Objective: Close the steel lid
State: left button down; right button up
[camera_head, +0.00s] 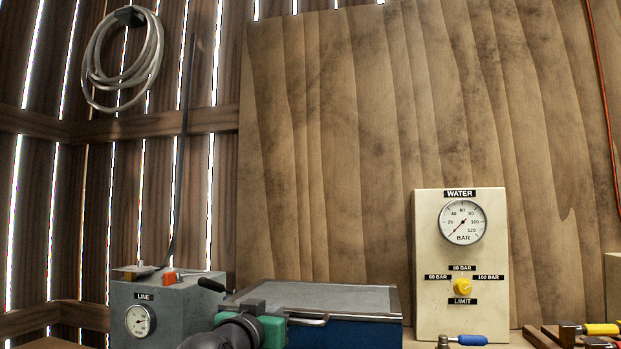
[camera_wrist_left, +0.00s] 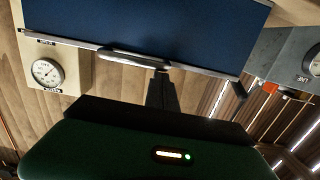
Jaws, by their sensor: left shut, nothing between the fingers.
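The steel lid (camera_head: 330,298) is a grey, flat plate on top of a blue box (camera_head: 345,335) at the bottom middle of the head view. It looks about level; I cannot tell whether a small gap is left under it. A metal handle (camera_head: 312,321) sits at its front edge, and the handle also shows in the left wrist view (camera_wrist_left: 130,55). My left gripper (camera_head: 280,312) is at the lid's front edge beside the handle. In the left wrist view its fingers (camera_wrist_left: 162,78) are together and empty, close to the handle. My right gripper is not in view.
A grey LINE gauge box (camera_head: 180,305) stands left of the blue box, with a black lever and orange part on top. A cream WATER gauge panel (camera_head: 463,265) with a yellow knob stands to the right. Blue-handled (camera_head: 468,340) and yellow-handled (camera_head: 600,328) items lie at the lower right.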

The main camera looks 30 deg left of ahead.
pick_arm(q)
jog(key=shift+w+f, duration=0.15)
jog(key=shift+f, duration=0.8)
notch_tip(320, 180, up, 5)
jog(key=p, duration=0.5)
jog(key=f+v, duration=0.1)
jog(key=v, duration=0.8)
jog(key=d+f+m+g+h+p, duration=0.1)
jog(key=d+f+g+h, duration=0.2)
jog(key=f, duration=1.2)
jog(key=d+f+m+g+h, duration=0.1)
jog(key=d+f+g, duration=0.4)
jog(key=f, duration=1)
jog(key=s+d+f+g+p, duration=0.1)
jog(key=s+d+f+g, duration=0.2)
jog(key=s+f, duration=0.6)
jog(key=s+d+f+g, duration=0.3)
jog(key=s+f, duration=0.5)
jog(key=f, duration=0.2)
jog(key=w+p+v, duration=0.2)
jog(key=p+v, duration=1)
jog(key=w+r+p+v, duration=0.1)
jog(key=w+p+v, duration=0.2)
jog(key=p+v, duration=0.9)
jog(key=w+r+p+v, duration=0.1)
jog(key=w+p+v, duration=0.2)
jog(key=p+v, duration=0.9)
jog(key=shift+s+r+m+p, duration=0.3)
jog(key=shift+s+m+p, duration=0.1)
jog(key=shift+p, duration=0.8)
